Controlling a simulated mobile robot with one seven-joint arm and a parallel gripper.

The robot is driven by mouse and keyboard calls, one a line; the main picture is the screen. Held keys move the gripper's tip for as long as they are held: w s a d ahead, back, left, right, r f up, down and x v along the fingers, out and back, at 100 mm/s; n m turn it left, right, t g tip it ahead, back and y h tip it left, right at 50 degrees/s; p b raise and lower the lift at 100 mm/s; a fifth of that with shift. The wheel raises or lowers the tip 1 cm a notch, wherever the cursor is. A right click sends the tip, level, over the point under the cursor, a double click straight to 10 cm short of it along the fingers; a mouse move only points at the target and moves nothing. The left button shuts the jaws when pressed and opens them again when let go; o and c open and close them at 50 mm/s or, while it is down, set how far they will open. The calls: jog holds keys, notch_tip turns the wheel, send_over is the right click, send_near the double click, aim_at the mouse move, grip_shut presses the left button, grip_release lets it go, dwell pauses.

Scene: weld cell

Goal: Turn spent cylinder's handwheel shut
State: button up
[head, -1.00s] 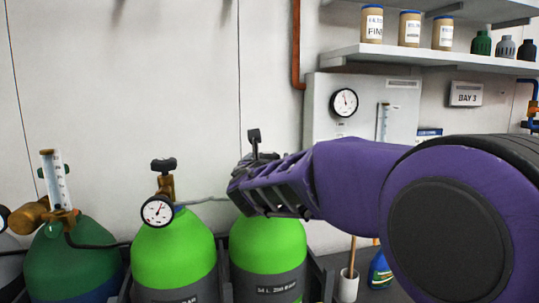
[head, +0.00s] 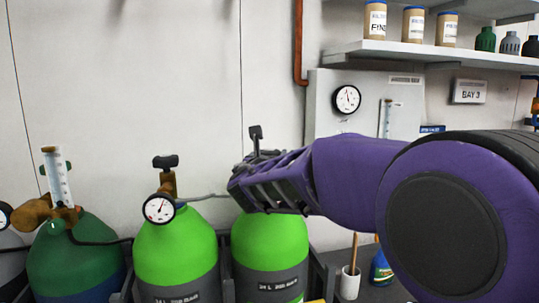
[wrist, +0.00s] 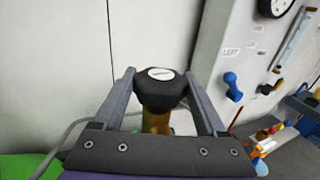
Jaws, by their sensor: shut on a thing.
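Two bright green cylinders stand side by side in the head view, a left one (head: 176,252) and a right one (head: 270,245). The left one has a dark handwheel (head: 166,162) on a brass valve and a round white gauge (head: 159,208). My gripper (wrist: 160,82) is at the top of the right cylinder. In the wrist view its two fingers are shut on a black handwheel (wrist: 158,94) with a white disc on top, above a brass valve stem (wrist: 155,122). My arm hides most of this valve in the head view.
A dark green cylinder (head: 75,255) with a flowmeter stands at the left. A wall panel (head: 335,125) with a gauge and a shelf (head: 430,52) with jars are at the right. A thin hose (head: 205,197) runs between the green cylinders. The wall is close behind.

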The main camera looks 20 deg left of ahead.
jog(key=shift+a+r+m+h+p, duration=0.1)
jog(key=shift+r+m+h+p, duration=0.15)
jog(key=shift+m+h+p, duration=0.35)
jog(key=shift+f+h, duration=0.2)
jog(key=shift+h, duration=0.2)
jog(key=o, duration=1.3)
jog(key=s, duration=0.5)
jog(key=s+d+b, duration=0.1)
jog(key=s, duration=1.1)
jog(key=shift+s+d+b, duration=0.15)
jog(key=shift+s+b, duration=0.05)
jog(key=shift+b, duration=0.1)
